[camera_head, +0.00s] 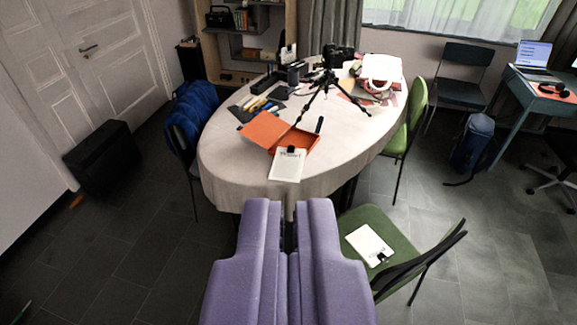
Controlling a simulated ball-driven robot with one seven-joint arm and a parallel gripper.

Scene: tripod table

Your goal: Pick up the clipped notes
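Two white note stacks with black clips are in view. One, with dark print (287,167), lies at the near edge of the oval table, against an open orange box (266,130). The other white clipped stack (367,243) lies on the green seat of a chair at the lower right, its black clip at the near right corner. I cannot tell which is meant by the clipped notes. My purple gripper (289,204) points forward at the bottom centre, short of the table and left of the chair. A narrow gap shows between its fingers, with nothing held.
The cloth-covered table (228,165) carries a small tripod (327,82), a camera, pens and a white-red bundle (380,72). The green chair (400,226) has a dark backrest at its right. A dark case (103,158) stands by the door.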

